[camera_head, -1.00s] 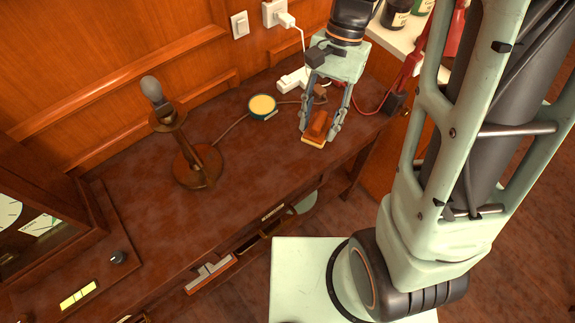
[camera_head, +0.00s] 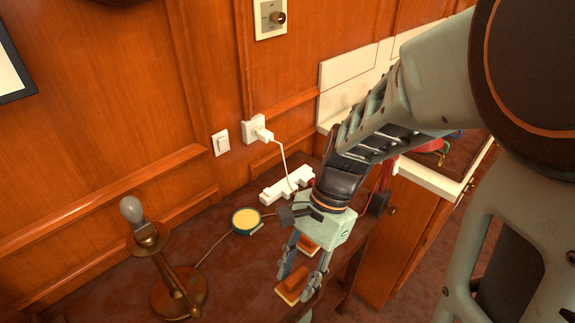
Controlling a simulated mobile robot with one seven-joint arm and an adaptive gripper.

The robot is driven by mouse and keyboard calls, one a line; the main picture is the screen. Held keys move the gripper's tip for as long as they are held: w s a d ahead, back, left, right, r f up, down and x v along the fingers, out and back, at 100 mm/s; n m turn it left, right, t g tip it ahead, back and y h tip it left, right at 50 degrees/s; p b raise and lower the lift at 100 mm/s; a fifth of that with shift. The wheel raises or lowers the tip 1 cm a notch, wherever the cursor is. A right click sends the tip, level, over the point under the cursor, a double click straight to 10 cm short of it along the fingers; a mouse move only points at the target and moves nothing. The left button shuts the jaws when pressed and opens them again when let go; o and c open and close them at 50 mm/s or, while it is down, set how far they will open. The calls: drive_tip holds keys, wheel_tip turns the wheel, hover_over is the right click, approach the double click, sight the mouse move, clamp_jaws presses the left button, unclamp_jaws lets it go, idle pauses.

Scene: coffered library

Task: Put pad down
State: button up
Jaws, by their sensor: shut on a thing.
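The pad (camera_head: 292,287) is a small orange-brown block with a pale edge, low in the head view near the right end of the dark wooden desk. My gripper (camera_head: 304,272) points down over it and is shut on it, one finger on each side. The gripper body and fingers hide the middle of the pad. I cannot tell whether its underside touches the desk top.
A brass lamp (camera_head: 178,288) with a bare bulb stands left on the desk (camera_head: 225,295). A round yellow-topped device (camera_head: 246,220) with a cable lies behind the gripper, near a white power strip (camera_head: 287,184). A white-topped cabinet (camera_head: 425,175) stands to the right.

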hover_over(268, 284)
drive_tip(key=d, duration=0.1)
drive_tip(key=f, duration=0.7)
drive_tip(key=shift+w+d+f, duration=0.1)
drive_tip(key=shift+w+d, duration=0.05)
drive_tip(key=shift+w, duration=0.2)
drive_tip(key=shift+w+a+f+b, duration=0.1)
drive_tip(key=shift+f+b, duration=0.15)
drive_tip(key=shift+f, duration=0.7)
drive_tip(key=shift+w+a+f+b, duration=0.1)
drive_tip(key=shift+f+b, duration=0.1)
drive_tip(key=shift+f, duration=0.7)
drive_tip(key=shift+f, duration=0.15)
drive_tip(key=o, duration=1)
